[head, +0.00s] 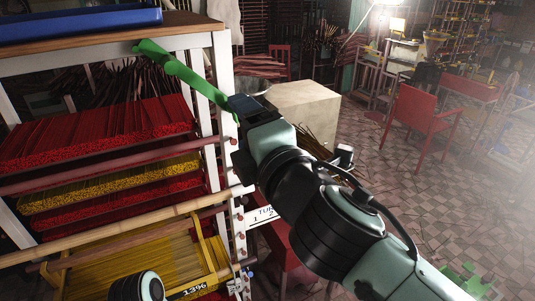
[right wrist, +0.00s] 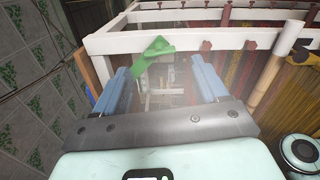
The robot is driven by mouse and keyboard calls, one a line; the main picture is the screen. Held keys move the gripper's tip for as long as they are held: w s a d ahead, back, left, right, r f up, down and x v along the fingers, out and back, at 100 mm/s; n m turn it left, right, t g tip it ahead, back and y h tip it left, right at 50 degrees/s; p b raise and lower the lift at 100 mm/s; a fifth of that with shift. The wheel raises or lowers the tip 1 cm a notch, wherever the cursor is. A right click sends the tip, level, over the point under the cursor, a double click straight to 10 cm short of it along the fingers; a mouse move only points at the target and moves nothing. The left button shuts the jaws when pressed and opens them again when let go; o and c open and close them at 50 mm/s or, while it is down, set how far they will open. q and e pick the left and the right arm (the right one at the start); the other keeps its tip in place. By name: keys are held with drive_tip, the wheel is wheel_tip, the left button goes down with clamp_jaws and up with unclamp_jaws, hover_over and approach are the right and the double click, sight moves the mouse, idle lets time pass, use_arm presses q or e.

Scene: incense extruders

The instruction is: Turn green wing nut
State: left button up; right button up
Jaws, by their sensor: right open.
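The green wing nut (head: 185,73) is a long, bright green piece with a flared far end. In the right wrist view the wing nut (right wrist: 156,47) shows between and slightly beyond the tips of the two blue fingers of my right gripper (right wrist: 160,66). My left gripper is outside both views.
A white-framed rack (head: 218,88) holds red and yellow incense bundles (head: 110,130) on tiers. A blue tray (head: 80,22) lies on its top. Wooden rails (head: 120,233) cross its front. A pale block (head: 302,103) and red chair (head: 422,118) stand beyond.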

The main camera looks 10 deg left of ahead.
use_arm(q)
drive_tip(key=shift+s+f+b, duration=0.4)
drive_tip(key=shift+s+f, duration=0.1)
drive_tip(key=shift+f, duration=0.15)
use_arm(e)
drive_tip(key=v, duration=0.9)
drive_tip(key=shift+w, duration=0.1)
